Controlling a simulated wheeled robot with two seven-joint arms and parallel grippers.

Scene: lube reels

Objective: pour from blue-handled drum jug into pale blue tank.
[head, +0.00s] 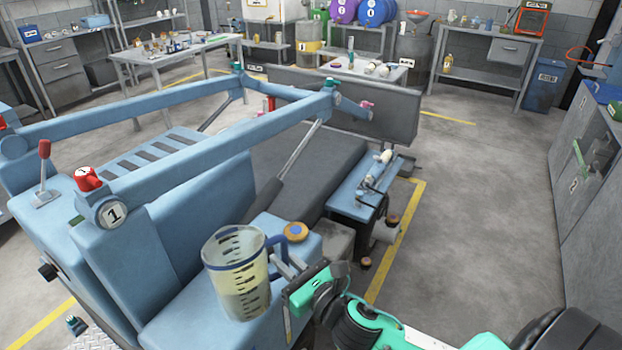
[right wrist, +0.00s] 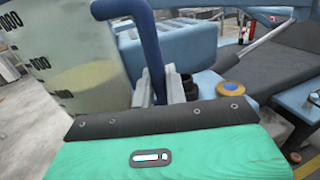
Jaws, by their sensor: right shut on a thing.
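The blue-handled drum jug (head: 236,275) is a translucent jug with black measuring marks, a blue rim and pale yellowish liquid inside. It is tilted slightly, mouth up, and also shows in the right wrist view (right wrist: 70,60). My right gripper (head: 285,265) is shut on its blue handle (right wrist: 150,45). The jug hangs in front of the pale blue tank (head: 210,315), a block on the blue machine's near side. In the wrist view a dark round opening or fitting (right wrist: 189,86) shows just behind the fingers. My left gripper is not in view.
The blue machine's long arms (head: 215,140) and red knob (head: 88,178) stand behind and left of the jug. A small blue bench (head: 358,190) with a pale cylindrical tool is to the right. Open floor (head: 470,220) lies further right, before grey cabinets (head: 585,170).

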